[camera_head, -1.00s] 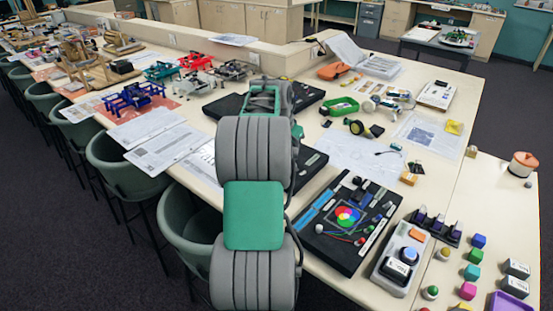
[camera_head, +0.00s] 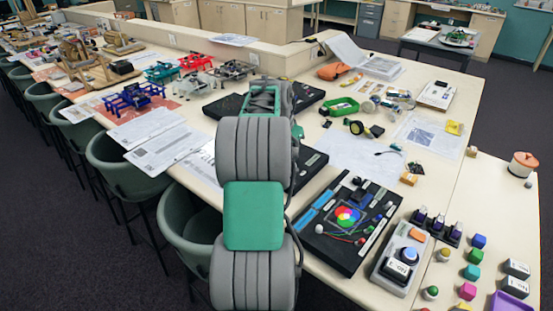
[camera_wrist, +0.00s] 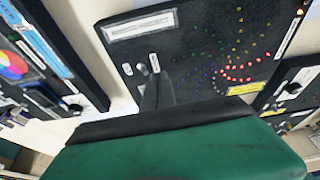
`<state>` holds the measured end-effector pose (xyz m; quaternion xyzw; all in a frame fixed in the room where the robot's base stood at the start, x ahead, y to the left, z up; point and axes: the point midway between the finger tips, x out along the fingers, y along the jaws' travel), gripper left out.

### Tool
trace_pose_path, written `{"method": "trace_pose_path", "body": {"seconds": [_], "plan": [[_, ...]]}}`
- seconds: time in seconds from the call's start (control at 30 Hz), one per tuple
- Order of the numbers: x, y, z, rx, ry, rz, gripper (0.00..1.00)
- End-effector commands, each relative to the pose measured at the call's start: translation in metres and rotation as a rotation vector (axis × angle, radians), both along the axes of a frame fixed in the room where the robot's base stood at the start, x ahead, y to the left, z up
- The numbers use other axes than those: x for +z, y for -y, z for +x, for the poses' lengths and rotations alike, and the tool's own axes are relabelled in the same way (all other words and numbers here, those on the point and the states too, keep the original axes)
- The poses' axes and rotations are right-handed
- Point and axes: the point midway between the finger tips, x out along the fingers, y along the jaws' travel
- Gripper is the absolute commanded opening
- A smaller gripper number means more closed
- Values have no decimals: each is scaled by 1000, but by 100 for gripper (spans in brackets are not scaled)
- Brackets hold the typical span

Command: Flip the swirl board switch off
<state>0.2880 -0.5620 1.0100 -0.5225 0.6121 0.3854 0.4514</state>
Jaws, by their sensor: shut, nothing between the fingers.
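The swirl board is a black panel (camera_wrist: 200,50) in the middle of the wrist view, with a spiral of small coloured dots (camera_wrist: 235,72). The red dots look bright, the others dimmer. Small white parts (camera_wrist: 154,63) sit near its left side; the switch may be among them, but its position cannot be read. My gripper (camera_wrist: 152,92) is shut and empty, its dark fingers over the board just below these parts. Contact cannot be told. In the head view my arm hides the gripper and most of what appears to be this board (camera_head: 314,166).
The colour-wheel board (camera_head: 347,218) lies close by, at the left in the wrist view (camera_wrist: 14,66). Another black board (camera_wrist: 292,82) is at the wrist view's right. A grey button box (camera_head: 402,260) and small blocks (camera_head: 472,272) stand at the front right.

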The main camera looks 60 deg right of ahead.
Motion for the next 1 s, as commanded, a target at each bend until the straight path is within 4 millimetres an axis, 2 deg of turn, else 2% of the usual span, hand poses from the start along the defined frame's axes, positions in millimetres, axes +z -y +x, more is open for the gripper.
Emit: {"method": "trace_pose_path", "body": {"seconds": [0.43,1.0], "plan": [[-1,0,0,0,0,0,0],[-18,0,0,0,0,0,0]]}}
